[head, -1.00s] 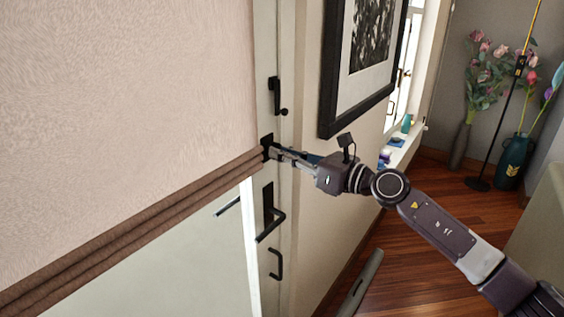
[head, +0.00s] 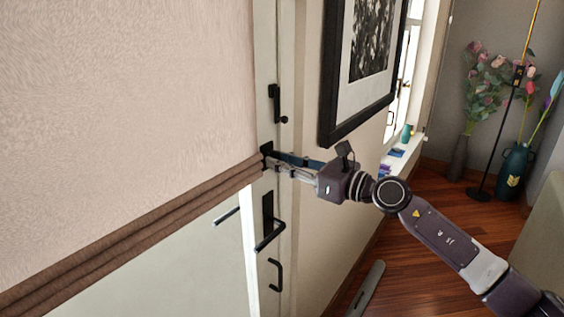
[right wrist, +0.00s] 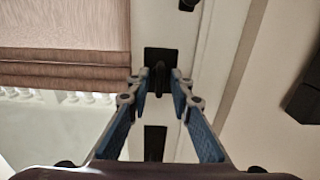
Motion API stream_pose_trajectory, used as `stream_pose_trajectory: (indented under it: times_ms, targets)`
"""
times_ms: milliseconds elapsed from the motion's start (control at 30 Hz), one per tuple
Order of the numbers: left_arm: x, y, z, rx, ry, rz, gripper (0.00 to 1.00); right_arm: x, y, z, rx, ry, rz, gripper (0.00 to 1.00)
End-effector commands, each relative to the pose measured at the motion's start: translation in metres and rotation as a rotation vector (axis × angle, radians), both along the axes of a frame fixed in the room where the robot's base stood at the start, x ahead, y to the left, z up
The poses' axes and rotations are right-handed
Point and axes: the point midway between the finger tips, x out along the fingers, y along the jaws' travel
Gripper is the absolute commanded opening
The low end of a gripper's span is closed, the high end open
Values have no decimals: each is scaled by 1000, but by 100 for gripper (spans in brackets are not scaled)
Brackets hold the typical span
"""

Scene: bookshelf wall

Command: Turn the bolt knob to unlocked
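The bolt knob (right wrist: 158,77) is a small dark upright piece on a black square plate (right wrist: 160,57) on the door's pale frame. The plate also shows in the head view (head: 266,149), where my gripper hides most of the knob. My right gripper (head: 274,162) is at the plate. In the right wrist view its two blue-padded fingers (right wrist: 158,84) stand apart, one on each side of the knob, with gaps visible on both sides. My left gripper is not in view.
A black door handle (head: 270,225) is just below the bolt, and a black latch (head: 275,105) is above it. A brown-edged blind (head: 140,230) hangs to the left. A framed picture (head: 328,90) is on the wall to the right.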

Motion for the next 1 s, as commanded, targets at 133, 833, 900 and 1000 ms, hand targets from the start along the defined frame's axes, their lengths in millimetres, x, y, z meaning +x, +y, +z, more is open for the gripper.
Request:
stream_pose_trajectory:
  times_ms: [133, 833, 900, 1000]
  targets:
    - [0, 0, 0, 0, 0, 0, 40, 0, 0, 0, 1, 1, 0, 25]
    - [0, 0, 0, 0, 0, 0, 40, -52, -74, -2, -1, 4, -2, 25]
    - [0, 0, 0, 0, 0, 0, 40, -58, -82, -2, -1, 4, -2, 25]
    - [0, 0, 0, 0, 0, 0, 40, -65, -92, -1, 2, 4, -2, 25]
